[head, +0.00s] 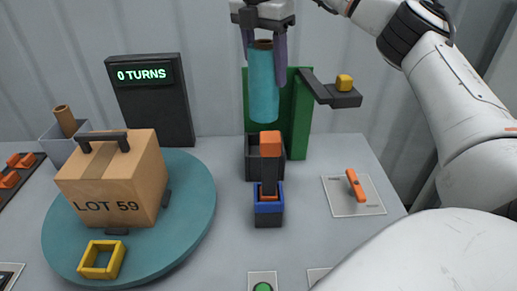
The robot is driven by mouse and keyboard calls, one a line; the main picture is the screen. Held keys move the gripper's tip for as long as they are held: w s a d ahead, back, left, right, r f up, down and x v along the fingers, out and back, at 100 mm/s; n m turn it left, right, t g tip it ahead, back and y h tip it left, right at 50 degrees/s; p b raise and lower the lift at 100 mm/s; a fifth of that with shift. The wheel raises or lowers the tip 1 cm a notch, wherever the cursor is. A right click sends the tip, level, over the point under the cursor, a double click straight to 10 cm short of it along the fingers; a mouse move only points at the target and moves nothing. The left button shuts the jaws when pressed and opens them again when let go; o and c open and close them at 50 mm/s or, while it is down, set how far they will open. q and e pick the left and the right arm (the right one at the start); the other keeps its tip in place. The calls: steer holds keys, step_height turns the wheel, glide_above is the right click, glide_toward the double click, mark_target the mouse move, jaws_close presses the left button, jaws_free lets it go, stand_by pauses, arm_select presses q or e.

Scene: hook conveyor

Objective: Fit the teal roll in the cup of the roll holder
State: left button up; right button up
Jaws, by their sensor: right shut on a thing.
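My right gripper (265,60) comes down from the top centre, its two purple-grey fingers shut on the sides of the teal roll (263,92). The roll hangs almost upright, with a brown core showing at its top end. Below it, a dark square open cup (251,160) stands in front of a green panel (299,120); it looks like the cup of the roll holder. The roll's lower end is above this cup and apart from it. An orange-topped dark post (269,150) in a blue-rimmed base hides part of the cup. My left gripper is not in view.
A dark bracket (330,95) with a yellow block juts right of the green panel. At left, a teal turntable (190,215) bears a carton marked LOT 59 and a yellow frame. A grey bin (57,148) holds a brown tube. A display (150,95) reads 0 TURNS.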

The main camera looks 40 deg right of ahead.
mark_target(266, 116)
step_height(266, 116, down, 2)
steer(key=shift+d+f, duration=0.15)
steer(key=shift+f, duration=0.05)
step_height(266, 116, down, 6)
steer(key=shift+r, duration=0.1)
step_height(266, 116, down, 4)
steer(key=shift+f+p, duration=0.2)
steer(key=shift+p, duration=0.25)
steer(key=shift+f, duration=0.1)
steer(key=o, duration=1.7)
steer(key=shift+o, duration=0.2)
